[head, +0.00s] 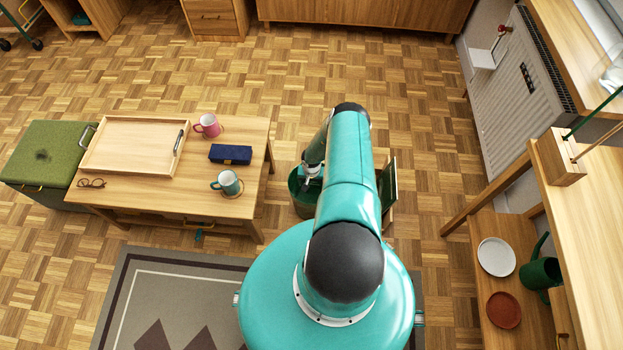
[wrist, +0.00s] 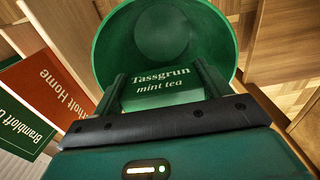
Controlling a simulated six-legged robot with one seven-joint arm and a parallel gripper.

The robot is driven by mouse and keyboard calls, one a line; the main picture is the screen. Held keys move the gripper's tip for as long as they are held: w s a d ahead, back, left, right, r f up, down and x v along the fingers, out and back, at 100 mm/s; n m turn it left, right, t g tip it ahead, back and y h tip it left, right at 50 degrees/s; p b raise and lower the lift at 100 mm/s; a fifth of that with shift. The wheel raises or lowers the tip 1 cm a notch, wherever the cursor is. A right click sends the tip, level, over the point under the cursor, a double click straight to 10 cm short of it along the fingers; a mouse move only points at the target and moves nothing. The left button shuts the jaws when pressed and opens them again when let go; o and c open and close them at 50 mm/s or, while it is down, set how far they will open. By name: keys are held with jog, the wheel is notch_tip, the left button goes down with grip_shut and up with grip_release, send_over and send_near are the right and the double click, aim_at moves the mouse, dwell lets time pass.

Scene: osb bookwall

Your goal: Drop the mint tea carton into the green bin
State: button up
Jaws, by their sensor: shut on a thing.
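The mint tea carton (wrist: 160,88) is a green box with the words "Tassgrun mint tea", seen in the wrist view between my two fingers. My gripper (wrist: 162,92) is shut on it. The green bin (wrist: 222,32) opens round and empty-looking behind the carton, which is over the bin's mouth in that view. In the head view the green bin (head: 305,207) stands on the floor right of the low table, partly hidden by my arm. My gripper (head: 312,172) is above it there, and the carton cannot be made out.
The low table (head: 200,190) holds a tray, two mugs, a blue box and glasses. Books (wrist: 40,95) stand close left of the bin in the wrist view. A wooden shelf unit (head: 510,325) is at the right. Parquet floor behind is clear.

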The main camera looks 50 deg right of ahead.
jog(key=shift+f, duration=0.75)
jog(key=o, duration=1)
jog(key=shift+w, duration=0.1)
jog(key=shift+r, duration=3.55)
